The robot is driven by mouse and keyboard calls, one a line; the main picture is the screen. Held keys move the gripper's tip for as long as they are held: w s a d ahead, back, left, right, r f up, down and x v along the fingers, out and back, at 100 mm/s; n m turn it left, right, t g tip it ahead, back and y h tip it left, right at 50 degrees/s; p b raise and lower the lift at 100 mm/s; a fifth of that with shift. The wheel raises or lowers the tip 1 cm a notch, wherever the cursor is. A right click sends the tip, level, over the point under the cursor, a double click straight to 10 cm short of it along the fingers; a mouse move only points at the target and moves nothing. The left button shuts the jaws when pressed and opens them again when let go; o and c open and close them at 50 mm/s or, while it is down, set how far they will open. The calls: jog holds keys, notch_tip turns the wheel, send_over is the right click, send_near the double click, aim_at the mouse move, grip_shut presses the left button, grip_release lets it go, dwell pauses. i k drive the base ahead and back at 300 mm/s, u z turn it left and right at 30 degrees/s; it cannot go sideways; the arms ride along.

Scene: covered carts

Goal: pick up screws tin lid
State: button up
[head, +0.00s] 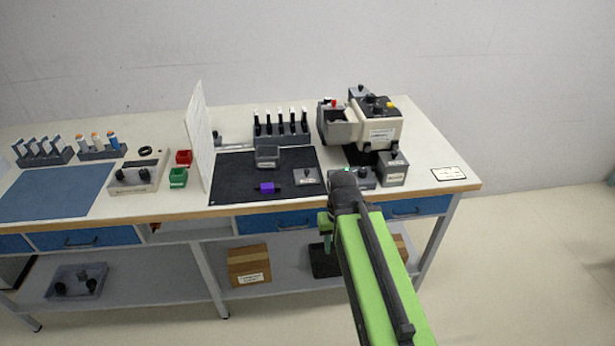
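Several small grey tins and lids with dark knobs are on the bench, and their labels are too small to read, so I cannot tell which is the screws tin lid. A flat grey lid-like piece with a knob (307,177) lies on the dark mat. An open grey tin (267,155) stands behind it on the mat. A taller grey tin with a knobbed lid (393,167) stands right of my arm. A lower knobbed piece (366,179) is partly hidden beside my wrist. My arm reaches toward the bench's front edge; its fingers are not discernible.
A cream machine (375,124) stands at the back right, with another knobbed box (358,92) behind it. A purple block (267,188) lies on the dark mat (232,172). A white upright panel (199,135) divides the bench. A holder with bottles (281,130) stands behind the mat.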

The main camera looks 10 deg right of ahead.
aim_at(304, 176)
jog(key=u, duration=0.95)
jog(key=k, duration=0.15)
jog(key=u, duration=3.2)
jog(key=k, duration=1.7)
jog(key=z, duration=1.4)
jog(key=i, duration=1)
jog(key=u, duration=0.15)
